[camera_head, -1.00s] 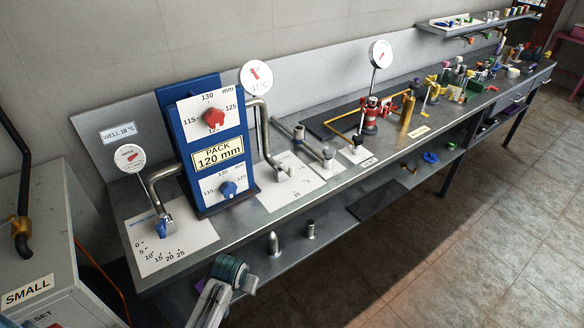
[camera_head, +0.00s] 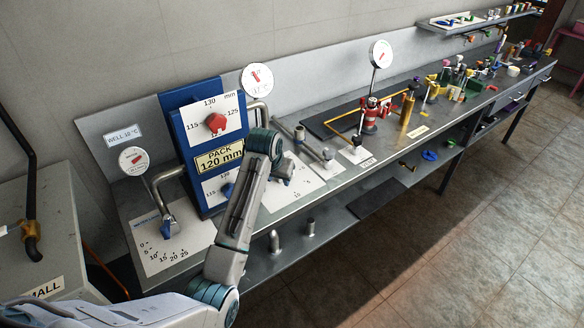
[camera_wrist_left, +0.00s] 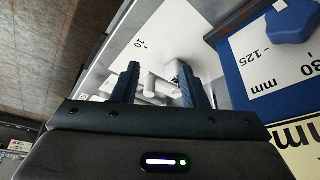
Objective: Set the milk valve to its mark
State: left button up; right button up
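The milk valve seems to be the unlabelled steel pipe (camera_head: 259,113) just right of the blue board; its lower end is partly hidden by my left arm. It stands on a white scale plate (camera_head: 305,180), on which a 10 can be read in the left wrist view. In that view a pale grey handle (camera_wrist_left: 155,84) shows between the fingers of my left gripper (camera_wrist_left: 158,82), which are apart; I cannot tell whether they touch it. In the head view my left gripper (camera_head: 282,170) is low over this plate. My right gripper is out of view.
The blue board (camera_head: 179,132) with red and blue knobs stands close left of my left gripper. Further left is a blue-handled valve (camera_head: 167,228) on a 0 to 25 scale. To the right are a small knob (camera_head: 328,154), a gauge (camera_head: 381,54) and a red fitting (camera_head: 370,115).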

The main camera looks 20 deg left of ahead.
pick_arm(q)
jog(key=w+d+r, duration=0.1)
jog(key=w+r, duration=0.4)
jog(key=p+x, duration=0.1)
jog(key=x, duration=0.2)
jog(key=p+x, duration=0.1)
jog(key=x, duration=0.2)
jog(key=p+x, duration=0.1)
jog(key=x, duration=0.1)
jog(key=shift+w+d+f, duration=0.25)
jog(key=shift+w+d, duration=0.05)
jog(key=shift+w, duration=0.15)
jog(key=shift+w+f, duration=0.25)
jog(key=shift+f, duration=0.45)
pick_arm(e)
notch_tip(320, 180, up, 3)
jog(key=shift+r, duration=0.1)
pick_arm(q)
grip_shut()
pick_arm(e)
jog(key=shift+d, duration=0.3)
